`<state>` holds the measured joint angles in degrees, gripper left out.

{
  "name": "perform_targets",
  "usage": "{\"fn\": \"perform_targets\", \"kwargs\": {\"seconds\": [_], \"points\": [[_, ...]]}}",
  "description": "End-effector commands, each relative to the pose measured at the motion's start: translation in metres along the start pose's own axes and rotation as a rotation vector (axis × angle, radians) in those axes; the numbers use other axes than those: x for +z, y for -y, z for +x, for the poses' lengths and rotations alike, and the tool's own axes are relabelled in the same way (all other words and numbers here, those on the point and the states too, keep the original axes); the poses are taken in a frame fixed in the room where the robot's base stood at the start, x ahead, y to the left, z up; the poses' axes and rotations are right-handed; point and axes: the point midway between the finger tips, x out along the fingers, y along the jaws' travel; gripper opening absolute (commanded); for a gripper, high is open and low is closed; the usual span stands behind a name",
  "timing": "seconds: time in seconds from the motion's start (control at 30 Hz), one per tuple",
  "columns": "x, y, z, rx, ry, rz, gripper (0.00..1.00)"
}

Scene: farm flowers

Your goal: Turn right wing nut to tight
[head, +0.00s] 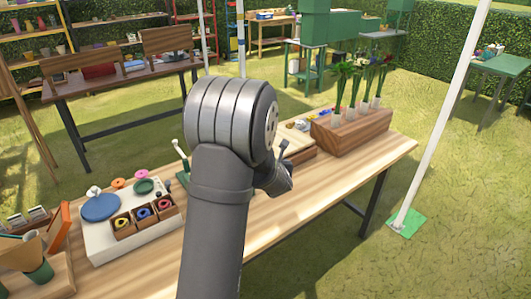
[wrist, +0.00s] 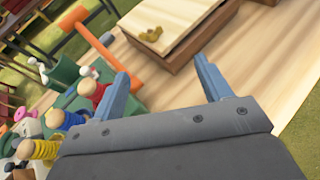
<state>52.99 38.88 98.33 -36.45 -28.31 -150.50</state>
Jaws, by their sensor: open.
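My gripper (wrist: 161,72) shows in the wrist view with its two blue-grey fingers spread and nothing between them. Beyond the fingertips, a brass-coloured wing nut (wrist: 152,34) lies or sits on a pale wooden board (wrist: 185,22), apart from the fingers. The board is on a brown wooden block, near the top of the view. Only one wing nut is clear to me; how tight it is cannot be told. In the head view my arm covers much of the bench middle, and the fingers are not clear there.
In the wrist view, an orange handle (wrist: 95,40) and several coloured spools (wrist: 92,92) are at the left. In the head view, a wooden flower box (head: 350,132) stands at the bench's back right, and a white tray (head: 103,247) is at left. The bench's front right (head: 330,190) is clear.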

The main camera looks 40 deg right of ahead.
Motion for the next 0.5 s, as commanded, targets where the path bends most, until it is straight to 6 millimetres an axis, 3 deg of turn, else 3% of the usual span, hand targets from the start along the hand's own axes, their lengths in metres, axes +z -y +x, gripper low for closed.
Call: {"fn": "perform_targets", "kwargs": {"seconds": [0.27, 0.5], "points": [[0.000, -0.012, 0.006, 0.059, 0.003, -0.088, 0.71], [-0.001, -0.015, 0.042, 0.059, 0.002, -0.087, 0.71]]}}
